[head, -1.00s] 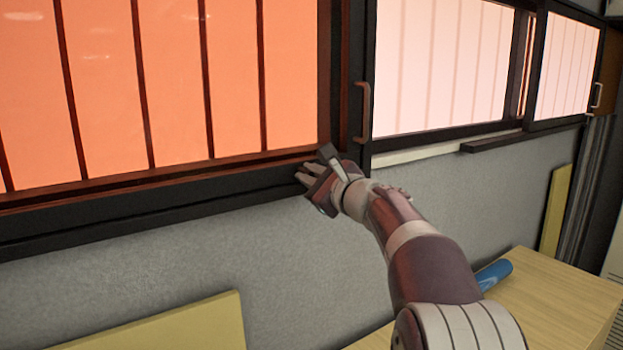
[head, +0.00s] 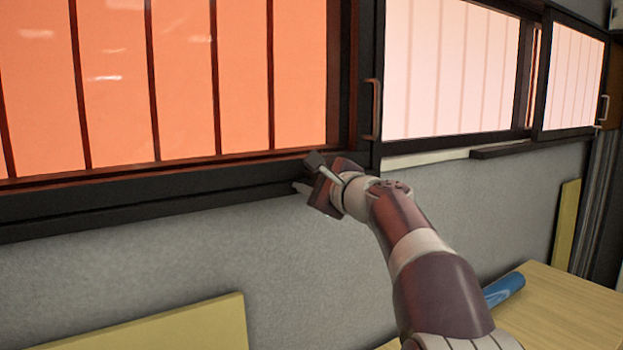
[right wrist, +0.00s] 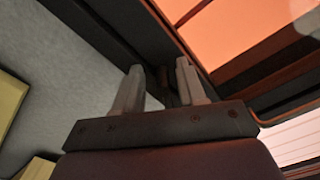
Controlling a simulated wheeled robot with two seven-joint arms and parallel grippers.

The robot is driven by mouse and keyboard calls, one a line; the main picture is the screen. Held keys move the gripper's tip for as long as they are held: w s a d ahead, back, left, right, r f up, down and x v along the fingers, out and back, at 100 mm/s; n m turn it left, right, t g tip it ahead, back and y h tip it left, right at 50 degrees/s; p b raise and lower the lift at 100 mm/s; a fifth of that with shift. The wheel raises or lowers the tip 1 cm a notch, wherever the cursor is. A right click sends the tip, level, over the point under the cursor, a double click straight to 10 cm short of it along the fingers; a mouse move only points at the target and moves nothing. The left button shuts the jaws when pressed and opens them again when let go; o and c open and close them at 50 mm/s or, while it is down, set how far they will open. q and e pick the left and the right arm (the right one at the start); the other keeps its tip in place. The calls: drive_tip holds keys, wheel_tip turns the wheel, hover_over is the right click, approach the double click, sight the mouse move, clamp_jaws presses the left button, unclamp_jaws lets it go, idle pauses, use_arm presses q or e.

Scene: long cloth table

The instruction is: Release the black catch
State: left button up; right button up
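My right gripper (head: 302,188) is at the lower black frame of the orange window, just left of the sash handle (head: 373,108). In the right wrist view my right gripper (right wrist: 160,67) has its two pale fingers apart, pointing at the dark frame. A small dark brown piece (right wrist: 164,77) shows between the fingertips; it may be the black catch, but I cannot tell for sure. I cannot tell whether the fingers touch it. In the head view the hand hides that spot. My left gripper is not in view.
The orange slatted window (head: 180,80) fills the left, and paler panes (head: 450,70) continue right. The grey wall (head: 130,260) below the frame is clear. A wooden table (head: 560,305) with a blue cylinder (head: 503,289) stands lower right, and a yellow board (head: 190,328) lower left.

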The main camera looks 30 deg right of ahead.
drive_tip(key=s+d+b, duration=0.1)
drive_tip(key=s+b, duration=0.4)
drive_tip(key=s, duration=0.7)
drive_tip(key=shift+s+b, duration=0.3)
